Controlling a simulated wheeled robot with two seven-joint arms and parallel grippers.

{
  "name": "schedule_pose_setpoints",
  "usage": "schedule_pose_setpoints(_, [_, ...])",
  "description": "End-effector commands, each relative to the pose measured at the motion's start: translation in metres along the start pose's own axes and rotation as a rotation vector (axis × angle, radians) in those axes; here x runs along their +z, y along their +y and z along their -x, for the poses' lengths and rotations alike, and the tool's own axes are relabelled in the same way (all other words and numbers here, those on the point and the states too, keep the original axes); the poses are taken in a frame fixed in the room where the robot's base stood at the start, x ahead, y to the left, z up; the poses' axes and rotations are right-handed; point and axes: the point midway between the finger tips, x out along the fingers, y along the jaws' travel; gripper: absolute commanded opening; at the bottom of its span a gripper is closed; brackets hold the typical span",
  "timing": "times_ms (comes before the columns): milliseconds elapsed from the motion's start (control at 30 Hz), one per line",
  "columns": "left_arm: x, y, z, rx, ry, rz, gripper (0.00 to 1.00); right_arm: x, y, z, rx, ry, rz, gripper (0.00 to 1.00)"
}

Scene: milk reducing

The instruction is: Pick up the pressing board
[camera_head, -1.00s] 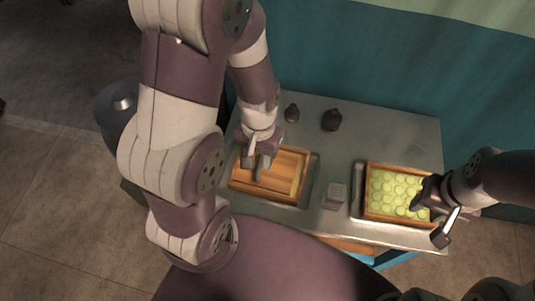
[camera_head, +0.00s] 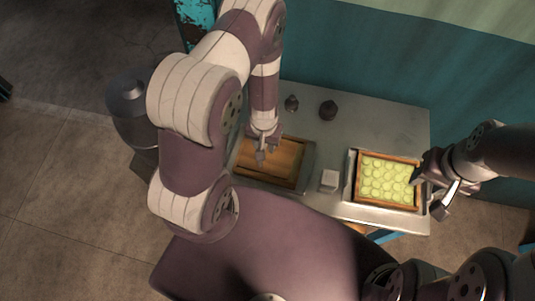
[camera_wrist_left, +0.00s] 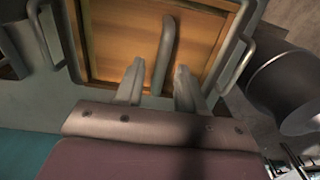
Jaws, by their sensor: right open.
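The pressing board (camera_head: 286,159) is a flat wooden board inside a wooden frame at the left of the table. In the left wrist view its slatted face (camera_wrist_left: 120,45) fills the frame, and a grey bar handle (camera_wrist_left: 164,55) stands on it. My left gripper (camera_head: 262,154) is over the board. In the left wrist view its fingers (camera_wrist_left: 157,82) are apart, one on each side of the handle's line, with gaps showing. My right gripper (camera_head: 429,192) is open at the right edge of the other wooden frame.
A wooden frame (camera_head: 352,178) with several pale yellow-green rounds sits in a metal tray at the right. A small grey block (camera_head: 329,180) lies between the trays. Two dark weights (camera_head: 328,110) (camera_head: 292,103) stand at the back. The table's back right is clear.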

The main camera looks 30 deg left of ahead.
Motion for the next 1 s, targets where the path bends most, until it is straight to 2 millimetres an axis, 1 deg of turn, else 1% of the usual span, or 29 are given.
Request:
schedule_pose_setpoints(100, [0.0, -0.002, -0.021, 0.0, -0.002, 0.002, 0.39, 0.0, 0.0, 0.0, 0.0, 0.0, 0.0, 0.43])
schedule_pose_setpoints(167, [-0.001, -0.002, -0.029, 0.0, -0.001, 0.001, 0.39, 0.0, 0.0, -0.001, 0.0, 0.0, 0.0, 0.43])
schedule_pose_setpoints(233, [-0.001, -0.002, -0.032, 0.0, -0.001, 0.001, 0.39, 0.0, 0.0, -0.001, 0.0, 0.0, 0.0, 0.43])
schedule_pose_setpoints(400, [-0.001, -0.002, -0.032, 0.0, -0.001, 0.001, 0.39, 0.0, 0.0, 0.0, 0.0, 0.0, 0.0, 0.43])
schedule_pose_setpoints(433, [-0.001, -0.002, -0.032, 0.0, -0.001, 0.001, 0.36, 0.0, 0.0, 0.0, 0.0, 0.0, 0.0, 0.43])
schedule_pose_setpoints(467, [-0.001, -0.002, -0.032, 0.0, -0.001, 0.001, 0.26, 0.0, 0.0, 0.0, 0.0, 0.0, 0.0, 0.43])
schedule_pose_setpoints(500, [-0.001, -0.002, -0.032, 0.0, -0.001, 0.001, 0.13, 0.0, 0.0, 0.0, 0.0, 0.0, 0.0, 0.43])
schedule_pose_setpoints(533, [-0.001, -0.002, -0.032, 0.0, -0.001, 0.001, 0.03, 0.0, 0.0, 0.0, 0.0, 0.0, 0.0, 0.43])
schedule_pose_setpoints(567, [-0.001, -0.002, -0.032, 0.0, -0.001, 0.001, 0.0, 0.0, 0.0, 0.0, 0.0, 0.0, 0.0, 0.43])
schedule_pose_setpoints(867, [-0.002, -0.001, -0.03, 0.0, 0.0, 0.001, 0.0, 0.0, 0.0, 0.0, 0.0, 0.0, 0.0, 0.43])
schedule_pose_setpoints(967, [-0.002, -0.001, -0.021, 0.0, 0.001, 0.001, 0.0, 0.0, 0.0, 0.002, 0.0, 0.0, 0.0, 0.43])
schedule_pose_setpoints(1000, [-0.003, -0.001, -0.015, 0.001, 0.002, 0.001, 0.0, 0.0, 0.0, 0.003, 0.0, 0.0, 0.0, 0.43])
